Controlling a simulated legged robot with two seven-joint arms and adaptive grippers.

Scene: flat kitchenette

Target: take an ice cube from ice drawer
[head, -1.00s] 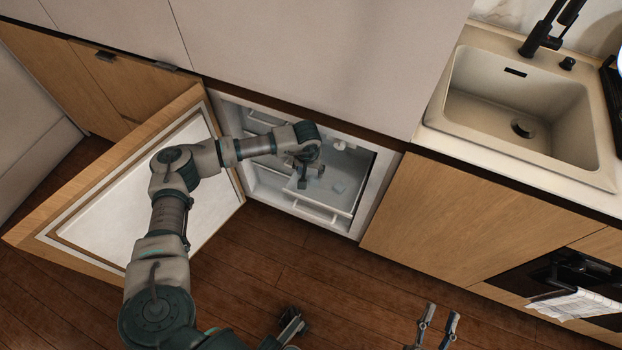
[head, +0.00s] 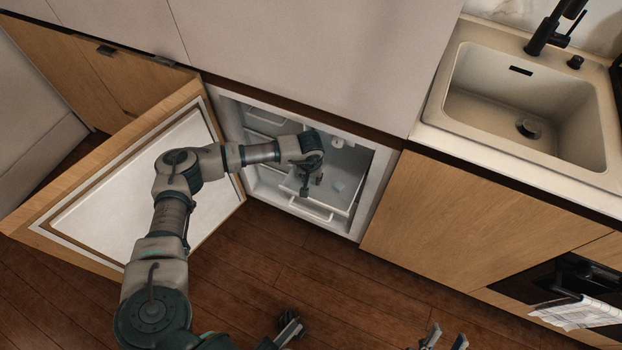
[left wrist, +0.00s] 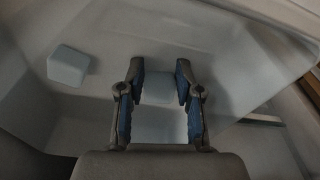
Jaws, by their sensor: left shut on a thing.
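The white ice drawer (head: 312,213) is pulled out inside the open fridge compartment. My left gripper (head: 312,187) reaches down into the drawer. In the left wrist view its fingers (left wrist: 156,92) are on either side of a pale ice cube (left wrist: 158,88), shut on it; the cube's lower part blends into the pale drawer floor. A second ice cube (left wrist: 68,65) lies apart to the left in that view. A small pale ice cube (head: 338,187) also shows right of the gripper in the head view. My right gripper (head: 446,338) is at the bottom edge, fingers apart and empty, partly cut off.
The fridge door (head: 130,190) stands open to the left, behind my left arm. The compartment's right wall (head: 373,195) is close to the drawer. A sink (head: 525,110) is in the counter at right. The wooden floor (head: 330,275) in front is clear.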

